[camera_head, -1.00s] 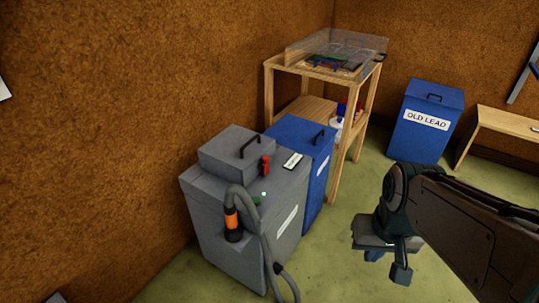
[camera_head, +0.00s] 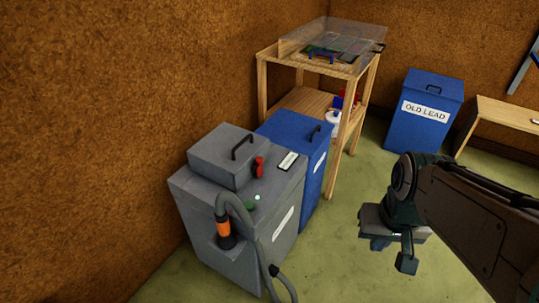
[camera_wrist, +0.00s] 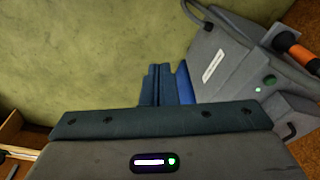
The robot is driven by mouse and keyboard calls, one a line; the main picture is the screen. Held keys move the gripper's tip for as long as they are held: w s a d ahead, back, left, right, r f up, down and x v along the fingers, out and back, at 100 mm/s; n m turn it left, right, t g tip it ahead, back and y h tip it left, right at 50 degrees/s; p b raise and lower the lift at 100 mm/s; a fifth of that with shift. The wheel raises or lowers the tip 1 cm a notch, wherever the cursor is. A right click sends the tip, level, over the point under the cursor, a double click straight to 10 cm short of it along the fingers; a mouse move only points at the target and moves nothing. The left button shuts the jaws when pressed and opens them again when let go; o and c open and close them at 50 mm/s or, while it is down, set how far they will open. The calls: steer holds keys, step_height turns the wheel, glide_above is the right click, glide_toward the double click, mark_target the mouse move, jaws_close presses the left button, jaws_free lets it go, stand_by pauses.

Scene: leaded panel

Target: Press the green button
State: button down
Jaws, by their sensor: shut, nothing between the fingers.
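The green button (camera_head: 250,205) is small and round on top of the grey machine (camera_head: 190,205), partly behind the curved grey hose in the head view. A small pale light (camera_head: 257,197) is beside it. The green button also shows clearly at the right of the wrist view (camera_wrist: 268,80). My gripper (camera_wrist: 157,85) is shut and empty, pointing over the green floor, apart from the machine.
The machine also has a red switch (camera_head: 259,167), a black handle and an orange-collared hose (camera_head: 224,229). A blue bin (camera_head: 312,170) stands against it, with a wooden stand (camera_head: 371,90) behind. The OLD LEAD bin (camera_head: 432,88) stands further back. Floor around my gripper is clear.

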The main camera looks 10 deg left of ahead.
steer(key=shift+a, duration=0.15)
steer(key=m+t+y+b, duration=0.2)
steer(key=m+t+y, duration=0.35)
steer(key=m, duration=1.15)
glide_above(252, 207)
step_height(252, 207, down, 5)
steer(key=g+y, duration=0.1)
steer(key=y, duration=0.1)
steer(key=shift+f+h, duration=0.1)
steer(key=shift+h, duration=0.15)
steer(key=shift+f, duration=0.1)
step_height(252, 207, down, 9)
steer(key=b, duration=0.8)
steer(key=shift+r+b, duration=0.2)
steer(key=shift+b, duration=0.1)
steer(key=shift+f, duration=0.1)
steer(key=shift+f+b, duration=0.35)
steer(key=shift+b, duration=0.15)
